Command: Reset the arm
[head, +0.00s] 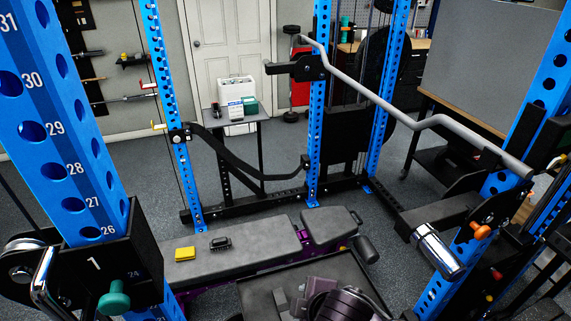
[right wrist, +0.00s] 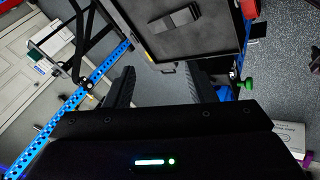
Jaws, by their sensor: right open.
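My right gripper (right wrist: 158,84) shows in the right wrist view. Its two dark fingers are spread apart with nothing between them. Beyond the fingertips is a black tray (right wrist: 205,45) with a dark flat object (right wrist: 175,21) in it. In the head view a dark part of my arm (head: 345,304) shows at the bottom edge, over the front of the same black tray (head: 262,292). The fingers cannot be made out there. My left arm and left gripper are in neither view.
Blue rack uprights (head: 183,150) stand around a grey bench (head: 235,262) bearing a yellow block (head: 184,254) and a small black object (head: 220,243). A bent grey bar (head: 390,107) spans the rack on the right. A small table (head: 262,118) with boxes stands behind.

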